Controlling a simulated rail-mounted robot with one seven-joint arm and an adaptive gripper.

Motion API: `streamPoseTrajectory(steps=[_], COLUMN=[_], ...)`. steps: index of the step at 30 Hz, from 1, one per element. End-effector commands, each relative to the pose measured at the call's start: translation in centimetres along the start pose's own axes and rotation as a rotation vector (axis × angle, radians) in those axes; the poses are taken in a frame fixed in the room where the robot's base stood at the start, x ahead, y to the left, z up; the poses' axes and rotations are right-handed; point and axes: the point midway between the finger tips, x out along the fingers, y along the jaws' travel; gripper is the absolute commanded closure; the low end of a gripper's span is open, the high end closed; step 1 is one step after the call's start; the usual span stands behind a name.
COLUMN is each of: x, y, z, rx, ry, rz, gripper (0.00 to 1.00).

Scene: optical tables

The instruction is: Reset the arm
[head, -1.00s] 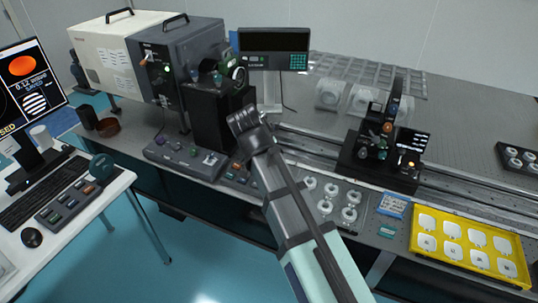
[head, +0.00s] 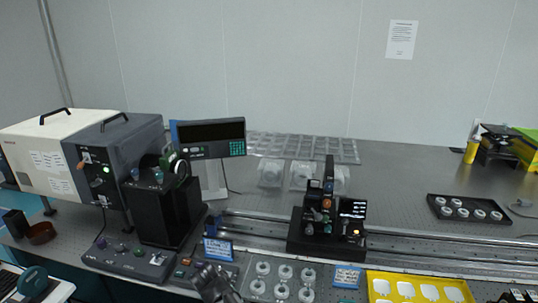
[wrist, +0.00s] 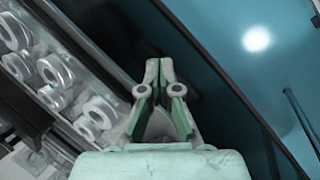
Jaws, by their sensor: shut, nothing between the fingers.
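My gripper (head: 212,272) shows at the bottom edge of the head view, in front of the optical table (head: 400,200). Most of my arm is cut off below the frame. In the wrist view my gripper (wrist: 160,72) is shut, its grey and green fingers close together at the tips with nothing between them. It points down over a dark strip along the table's edge, beside a tray with round ring-shaped parts (wrist: 57,70) and apart from them.
A rail (head: 440,250) carries a black instrument (head: 325,225). A white and grey boxed instrument (head: 90,160) and a display (head: 212,137) stand at the left. A yellow tray (head: 415,277), clear ring holders (head: 282,282) and a control box (head: 130,257) line the front edge.

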Motion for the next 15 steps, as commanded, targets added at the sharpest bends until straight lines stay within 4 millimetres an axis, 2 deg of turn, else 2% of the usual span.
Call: streamPoseTrajectory(steps=[1, 5, 11, 15], x=[1.9, 7.3, 15.6, 21.1], y=[0.0, 0.2, 0.8, 0.9], z=[1.4, 4.3, 8.8, 12.9], rx=[-0.042, -0.087, -0.033, 0.024], ry=[-0.043, -0.127, -0.218, -0.282], rz=[-0.004, -0.039, -0.118, -0.182], gripper=[1.00, 1.00, 1.00, 1.00])
